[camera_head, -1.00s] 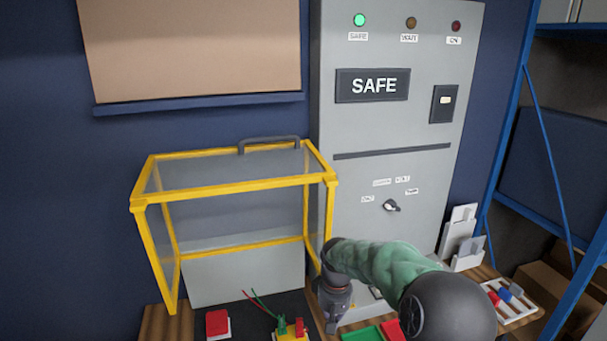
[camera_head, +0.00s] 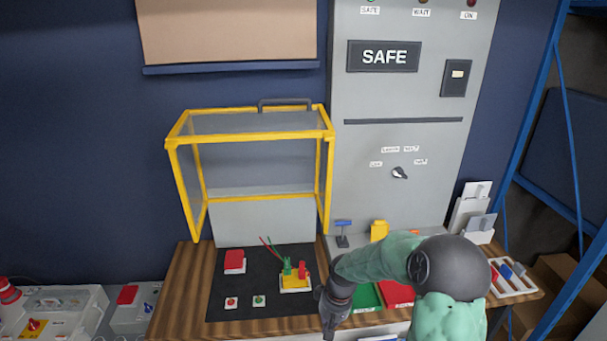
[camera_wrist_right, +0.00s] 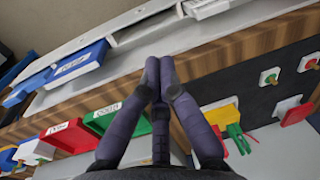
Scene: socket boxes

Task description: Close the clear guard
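The clear guard (camera_head: 249,122) is a see-through box with a yellow frame in the head view. It stands raised above the back of the dark mat, its lower front open above the bench. A dark grey handle (camera_head: 285,102) sits on its top edge. My right gripper (camera_head: 330,325) is low at the front edge of the bench, right of the mat and apart from the guard. In the right wrist view its fingers (camera_wrist_right: 160,70) are together with nothing seen between them. The guard is not clear in that view. My left gripper is not in view.
On the dark mat (camera_head: 225,285) are a red block (camera_head: 234,262), a yellow socket piece (camera_head: 296,283) and two small buttons. Green and red trays (camera_head: 367,297) lie right of my gripper. A grey cabinet (camera_head: 400,105) reading SAFE stands behind. A blue rack post (camera_head: 575,150) is at right.

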